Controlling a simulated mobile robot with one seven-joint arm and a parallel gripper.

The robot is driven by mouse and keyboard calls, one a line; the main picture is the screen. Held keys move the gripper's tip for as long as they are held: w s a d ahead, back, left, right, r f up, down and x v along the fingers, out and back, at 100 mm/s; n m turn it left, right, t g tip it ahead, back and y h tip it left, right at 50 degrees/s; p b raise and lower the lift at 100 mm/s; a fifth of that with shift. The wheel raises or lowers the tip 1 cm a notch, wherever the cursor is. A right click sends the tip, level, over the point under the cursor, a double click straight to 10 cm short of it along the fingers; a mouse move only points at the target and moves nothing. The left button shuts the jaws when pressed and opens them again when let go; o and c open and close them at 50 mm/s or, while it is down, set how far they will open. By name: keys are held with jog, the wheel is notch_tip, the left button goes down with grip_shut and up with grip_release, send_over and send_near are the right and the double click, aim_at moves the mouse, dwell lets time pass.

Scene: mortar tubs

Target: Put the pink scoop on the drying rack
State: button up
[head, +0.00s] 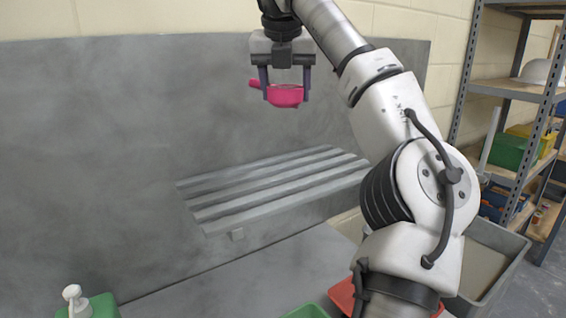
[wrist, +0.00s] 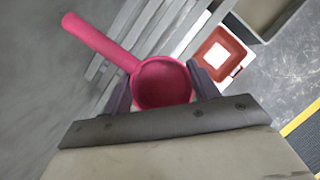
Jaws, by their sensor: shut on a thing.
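The pink scoop (head: 286,96) is held in my gripper (head: 285,88), up in the air in front of the grey back panel. In the wrist view the scoop (wrist: 162,84) has its round bowl between the two fingers and its handle pointing to the upper left. My gripper (wrist: 158,88) is shut on the bowl. The drying rack (head: 270,188) is a set of grey slats on the back panel, below the scoop in the head view. Its bare slats (wrist: 150,32) also show behind the scoop in the wrist view. Nothing lies on the visible slats.
A red tub (wrist: 218,55) stands below, beyond the rack. A green container with a white pump bottle (head: 73,298) is at the lower left. A grey tub (head: 485,262) and a metal shelf (head: 510,90) with boxes are at the right. The air around the scoop looks clear.

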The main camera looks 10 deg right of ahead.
jog(key=shift+a+f, duration=0.1)
jog(key=shift+a, duration=0.1)
jog(key=b, duration=0.2)
send_over(285, 191)
jog(key=s, duration=0.1)
jog(key=f, duration=1.4)
jog(key=shift+s+a+f, duration=0.1)
jog(key=shift+a+f, duration=0.15)
jog(key=shift+f, duration=0.15)
jog(key=shift+f+p, duration=0.65)
jog(key=shift+f, duration=1.6)
jog(key=shift+f, duration=0.1)
jog(key=o, duration=1.1)
